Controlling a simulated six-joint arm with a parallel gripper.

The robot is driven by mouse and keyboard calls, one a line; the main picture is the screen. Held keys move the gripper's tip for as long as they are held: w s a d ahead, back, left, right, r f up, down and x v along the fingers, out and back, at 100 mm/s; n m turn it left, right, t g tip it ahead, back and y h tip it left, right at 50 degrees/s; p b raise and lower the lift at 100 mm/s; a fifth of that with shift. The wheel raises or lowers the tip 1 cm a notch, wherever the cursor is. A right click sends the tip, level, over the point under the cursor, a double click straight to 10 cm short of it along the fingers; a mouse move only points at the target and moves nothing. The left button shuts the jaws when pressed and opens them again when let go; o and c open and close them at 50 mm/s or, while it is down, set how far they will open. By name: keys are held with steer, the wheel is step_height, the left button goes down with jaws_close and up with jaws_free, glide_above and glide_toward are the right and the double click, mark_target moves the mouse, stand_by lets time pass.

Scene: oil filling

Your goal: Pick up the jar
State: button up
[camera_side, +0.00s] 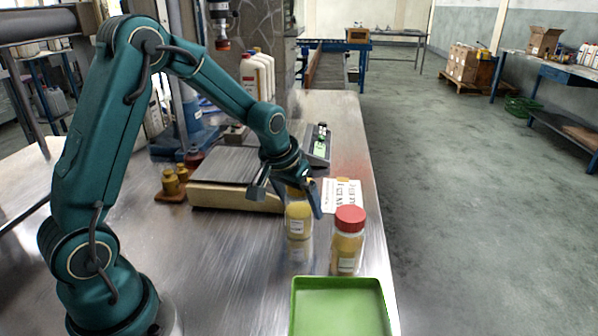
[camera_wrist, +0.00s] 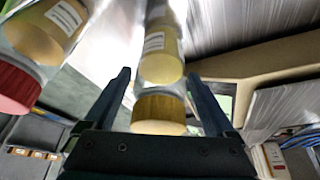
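A clear jar with yellowish contents, a white label and a yellow lid (camera_side: 299,222) stands upright on the metal bench. It also shows in the wrist view (camera_wrist: 158,62), where its picture is upside down. My gripper (camera_side: 288,204) is over this jar, pointing down, with one finger on each side of its upper part. In the wrist view the fingers of my gripper (camera_wrist: 157,76) are spread, with thin gaps to the jar. The side view hides most of the lid behind the gripper.
A similar jar with a red lid (camera_side: 348,241) stands close to the right. A green tray (camera_side: 340,282) lies in front. A weighing scale (camera_side: 232,196) is behind to the left, and a white printed card (camera_side: 343,194) lies behind the jars. The bench's right edge is near.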

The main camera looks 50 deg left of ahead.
steer(key=c, duration=1.1)
steer(key=shift+r, duration=0.15)
